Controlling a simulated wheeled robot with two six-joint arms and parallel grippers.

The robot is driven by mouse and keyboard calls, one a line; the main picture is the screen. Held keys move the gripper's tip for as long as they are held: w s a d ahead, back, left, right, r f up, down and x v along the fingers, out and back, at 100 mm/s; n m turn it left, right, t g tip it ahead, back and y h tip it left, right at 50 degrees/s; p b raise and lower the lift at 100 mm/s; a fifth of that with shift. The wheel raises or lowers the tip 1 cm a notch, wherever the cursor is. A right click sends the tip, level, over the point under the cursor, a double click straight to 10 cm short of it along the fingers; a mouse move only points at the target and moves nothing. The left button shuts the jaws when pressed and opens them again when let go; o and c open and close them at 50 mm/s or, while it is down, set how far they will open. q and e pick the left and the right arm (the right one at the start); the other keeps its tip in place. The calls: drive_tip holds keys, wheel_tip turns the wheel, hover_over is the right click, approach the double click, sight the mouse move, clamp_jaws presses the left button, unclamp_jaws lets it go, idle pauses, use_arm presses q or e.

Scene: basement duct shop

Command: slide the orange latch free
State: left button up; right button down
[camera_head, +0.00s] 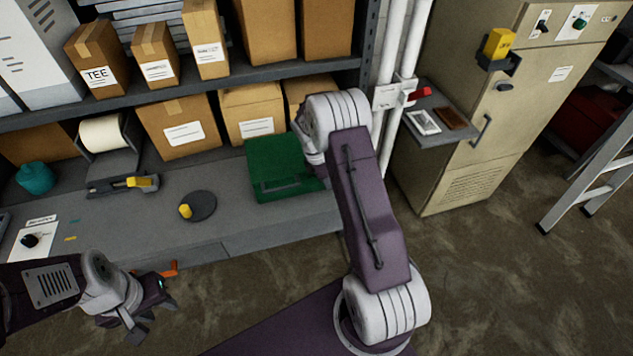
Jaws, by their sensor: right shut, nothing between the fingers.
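The orange latch (170,268) shows as a small orange bar just below the front edge of the grey bench, at the lower left. My left gripper (152,318) is close below and to the left of it, with its dark fingers spread and nothing seen between them. I cannot tell whether it touches the latch. My right arm rises through the middle of the view. Its wrist end and gripper (313,158) are by the green case, mostly hidden behind the arm; the gripper is shut and empty.
The bench (120,225) holds the green case (275,168), a dark disc (200,206) with a yellow knob, a paper roll (101,133) and a teal vessel (35,178). Boxes fill the shelves. A beige cabinet (480,150) and a ladder (590,185) stand at right. Floor between is clear.

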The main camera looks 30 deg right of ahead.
drive_tip(key=shift+d+r, duration=0.1)
idle(0.3)
drive_tip(key=p+v, duration=0.8)
drive_tip(key=v, duration=0.1)
drive_tip(key=shift+r, duration=0.35)
